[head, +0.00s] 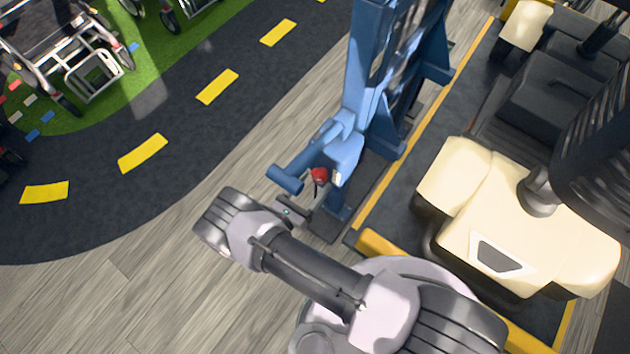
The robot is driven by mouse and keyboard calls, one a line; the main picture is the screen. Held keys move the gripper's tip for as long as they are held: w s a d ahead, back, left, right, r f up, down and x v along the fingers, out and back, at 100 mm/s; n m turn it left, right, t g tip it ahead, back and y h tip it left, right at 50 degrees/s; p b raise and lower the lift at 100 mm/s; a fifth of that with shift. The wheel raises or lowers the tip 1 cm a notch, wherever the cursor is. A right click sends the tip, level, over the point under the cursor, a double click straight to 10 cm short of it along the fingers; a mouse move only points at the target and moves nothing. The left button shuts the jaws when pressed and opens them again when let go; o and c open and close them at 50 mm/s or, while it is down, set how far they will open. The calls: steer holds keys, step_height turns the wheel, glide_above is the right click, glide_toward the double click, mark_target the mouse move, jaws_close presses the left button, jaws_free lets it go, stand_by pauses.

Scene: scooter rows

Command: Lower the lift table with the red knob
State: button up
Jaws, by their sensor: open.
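The blue lift table (372,75) stands upright in the middle of the head view, with a blue handle bar (285,179) sticking out to the left at its near end. The red knob (319,175) sits at this near end, just right of the bar. My gripper (317,198) is open, just below the knob in the picture. It is small and partly hidden by my own arm. I cannot tell whether its fingers touch the knob or reach around it.
A cream and black vehicle (520,215) stands close on the right, on a dark mat with yellow edging (425,125). Wheelchairs (75,60) stand on green flooring at the upper left. The wood-look floor (110,300) at the lower left is clear.

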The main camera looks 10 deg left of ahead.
steer(key=shift+w+d, duration=0.25)
steer(key=shift+w, duration=0.35)
steer(key=shift+c, duration=0.5)
steer(key=c, duration=1.3)
